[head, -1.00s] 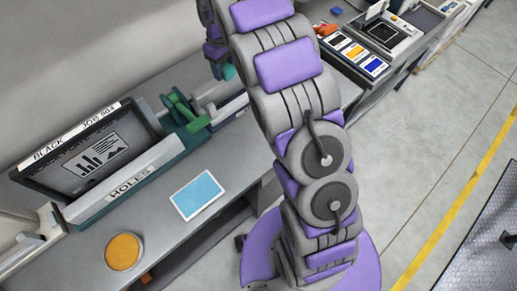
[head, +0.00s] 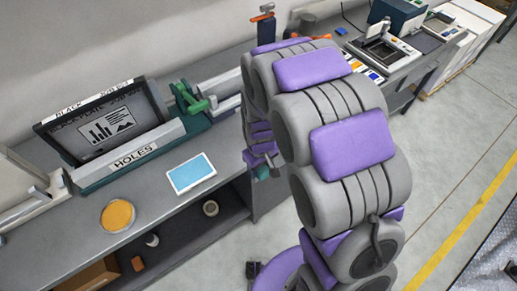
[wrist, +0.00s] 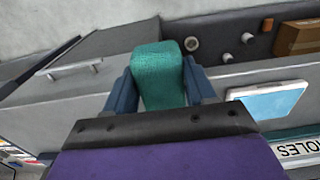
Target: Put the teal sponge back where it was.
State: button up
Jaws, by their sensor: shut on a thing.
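The teal sponge (wrist: 158,72) is between the two blue fingers of my gripper (wrist: 160,85) in the wrist view. My gripper is shut on it, and its upper end sticks out past the fingertips. Behind it in that view are a grey cabinet face and the open shelf. A light blue pad with a white rim (head: 191,173) lies on the grey bench (head: 70,225), and also shows right of my gripper in the wrist view (wrist: 268,101).
The HOLES fixture (head: 132,160) holds a framed black plate (head: 107,122) along the bench back. A green clamp (head: 188,98) stands beside it. A round orange dish (head: 117,215) sits at front left.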

jog(key=shift+s+d+f, duration=0.1)
jog(key=shift+s+d, duration=0.05)
jog(key=w+a, duration=0.1)
jog(key=w, duration=0.3)
jog(key=w+a+f+b, duration=0.1)
jog(key=w, duration=0.4)
jog(key=w+a, duration=0.1)
jog(key=w, duration=0.3)
jog(key=shift+w+a+f+b, duration=0.1)
jog(key=shift+w+f+b, duration=0.15)
jog(key=shift+w+b, duration=0.15)
jog(key=shift+w+a, duration=0.45)
jog(key=shift+w, duration=0.35)
notch_tip(320, 180, down, 4)
jog(key=shift+d+r+b, duration=0.1)
jog(key=shift+r+b, duration=0.05)
jog(key=shift+b, duration=0.35)
jog(key=shift+s+r, duration=0.1)
jog(key=o, duration=1)
jog(key=shift+r, duration=0.1)
